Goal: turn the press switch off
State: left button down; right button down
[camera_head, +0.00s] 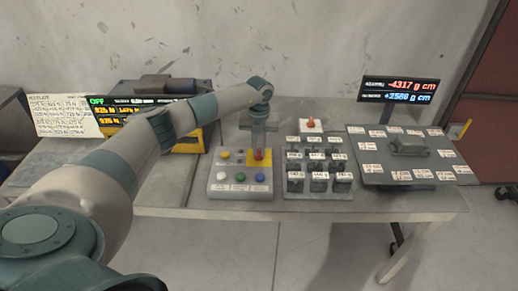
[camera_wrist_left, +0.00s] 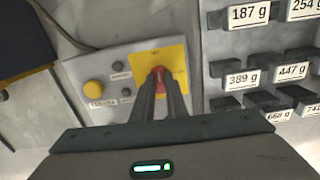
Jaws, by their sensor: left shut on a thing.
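My left gripper (camera_head: 259,150) reaches over the grey control box (camera_head: 222,191) on the table. In the left wrist view my left gripper (camera_wrist_left: 159,92) is shut on a red switch knob (camera_wrist_left: 160,73) that stands on a yellow plate (camera_wrist_left: 172,52). The red knob (camera_head: 260,155) also shows in the head view, partly covered by the fingers. A display (camera_head: 97,100) at the left reads OFF in green. My right gripper is not in view.
The box also bears yellow, white, green and blue buttons. A rack of labelled dark weights (camera_head: 318,187) stands right of it. Further right is a grey board (camera_head: 375,172) with labels and a block, below a number display (camera_head: 398,90).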

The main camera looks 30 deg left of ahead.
aim_at(259, 151)
pick_arm(q)
jog(key=shift+n, duration=0.4)
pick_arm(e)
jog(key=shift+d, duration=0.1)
pick_arm(q)
jog(key=c, duration=1.8)
grip_release()
jog(key=shift+o, duration=0.2)
jog(key=shift+r, duration=0.1)
